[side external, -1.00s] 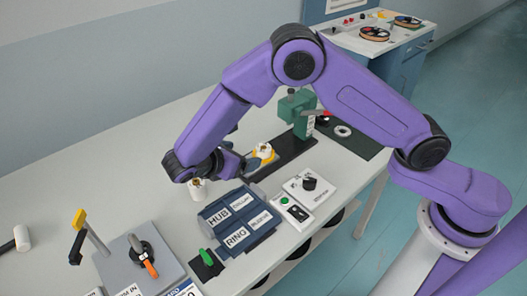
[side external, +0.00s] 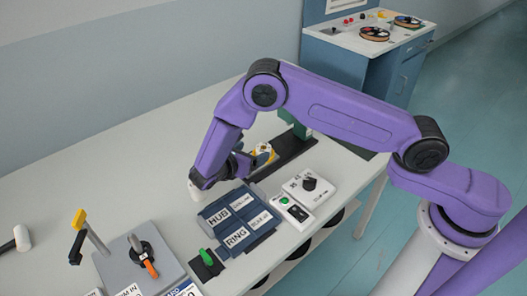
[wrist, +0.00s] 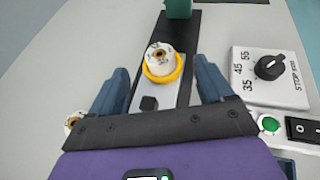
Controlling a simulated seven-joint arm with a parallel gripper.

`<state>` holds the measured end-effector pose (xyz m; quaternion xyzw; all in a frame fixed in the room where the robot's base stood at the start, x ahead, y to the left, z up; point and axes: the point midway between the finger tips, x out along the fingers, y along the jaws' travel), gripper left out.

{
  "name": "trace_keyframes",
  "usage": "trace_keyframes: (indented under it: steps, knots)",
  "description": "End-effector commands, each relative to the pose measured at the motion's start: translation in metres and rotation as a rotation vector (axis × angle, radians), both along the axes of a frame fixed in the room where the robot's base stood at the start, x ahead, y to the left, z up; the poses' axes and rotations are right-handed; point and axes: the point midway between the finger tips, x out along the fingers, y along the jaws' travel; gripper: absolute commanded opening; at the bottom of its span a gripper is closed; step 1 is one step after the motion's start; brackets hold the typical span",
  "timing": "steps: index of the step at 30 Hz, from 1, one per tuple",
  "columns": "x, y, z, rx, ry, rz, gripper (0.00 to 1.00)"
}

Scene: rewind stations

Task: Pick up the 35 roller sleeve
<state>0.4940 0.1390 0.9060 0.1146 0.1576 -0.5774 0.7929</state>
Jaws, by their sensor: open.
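My gripper (wrist: 161,68) is open, its two blue fingers spread apart with nothing held between them. A white roller sleeve (wrist: 160,56) with a brass-coloured centre stands in a yellow ring (wrist: 152,76) on a dark rail; it appears between and beyond the fingertips in the wrist view. In the side external view the yellow ring (side external: 264,152) shows just right of my gripper. A second white sleeve-like piece (wrist: 72,121) is at the left, partly hidden by my gripper; it also shows below my wrist (side external: 197,193). I cannot read a 35 on either piece.
A white dial box (wrist: 272,75) marked 35, 45 and 55 stands right of the rail, with a green button (wrist: 269,124) nearby. Blue HUB and RING trays (side external: 238,222) lie in front. A green post (wrist: 179,8) rises at the rail's far end. The table at left rear is clear.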

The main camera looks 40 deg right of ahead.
Motion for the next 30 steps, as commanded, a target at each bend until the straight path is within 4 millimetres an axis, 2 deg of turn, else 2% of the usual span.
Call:
trace_keyframes:
  steps: [3,11,21,28,29,30]
  knots:
    - [0.004,-0.012,-0.005,-0.001,0.002,-0.001,0.8]
    - [0.008,-0.023,-0.011,0.0,0.0,-0.001,0.8]
    - [0.021,-0.059,-0.029,0.0,0.002,-0.001,0.8]
    - [0.022,-0.061,-0.03,0.0,0.0,0.001,0.8]
    - [0.022,-0.061,-0.03,0.0,0.0,0.0,0.77]
    - [0.022,-0.061,-0.029,0.0,0.0,0.0,0.64]
